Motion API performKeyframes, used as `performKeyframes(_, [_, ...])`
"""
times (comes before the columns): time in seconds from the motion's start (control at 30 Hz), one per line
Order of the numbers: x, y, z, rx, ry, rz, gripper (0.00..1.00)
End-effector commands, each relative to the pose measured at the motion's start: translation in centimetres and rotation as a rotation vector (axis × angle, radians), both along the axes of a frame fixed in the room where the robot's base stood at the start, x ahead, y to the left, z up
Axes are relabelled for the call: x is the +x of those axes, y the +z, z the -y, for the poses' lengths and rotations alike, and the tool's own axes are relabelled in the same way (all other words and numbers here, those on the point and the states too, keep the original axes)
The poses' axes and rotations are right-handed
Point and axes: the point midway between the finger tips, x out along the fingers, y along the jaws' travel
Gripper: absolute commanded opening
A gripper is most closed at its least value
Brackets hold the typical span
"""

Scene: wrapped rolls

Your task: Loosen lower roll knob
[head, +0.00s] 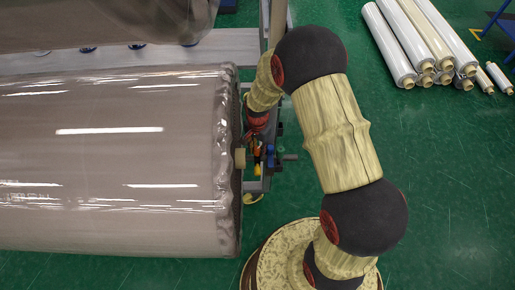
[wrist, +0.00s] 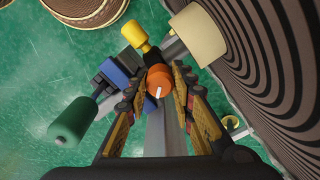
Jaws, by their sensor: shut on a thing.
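An orange knob (wrist: 160,82) with a white mark on its face sits between my gripper's (wrist: 158,76) two fingers in the wrist view, and the gripper is shut on it. A yellow knob (wrist: 134,31) stands just beyond it, outside the fingers. The lower roll (head: 110,165), wrapped in clear film, fills the left of the head view. Its layered end (wrist: 285,60) is close beside the fingers on the right of the wrist view. In the head view my arm reaches down past the roll's right end, and the fingers are largely hidden there.
A beige core end (wrist: 200,34) sticks out of the roll close to the fingers. A dark green handle (wrist: 72,122) and a blue block (wrist: 112,74) are to the left. An upper roll (head: 100,22) hangs above. Several pale rolls (head: 420,40) lie on the green floor at the back right.

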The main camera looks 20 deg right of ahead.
Motion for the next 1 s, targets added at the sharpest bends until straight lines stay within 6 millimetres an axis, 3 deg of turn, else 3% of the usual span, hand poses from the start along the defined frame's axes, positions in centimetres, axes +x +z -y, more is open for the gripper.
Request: performKeyframes(1.0, [0.14,0.08,-0.14,0.0,0.952,0.001,0.0])
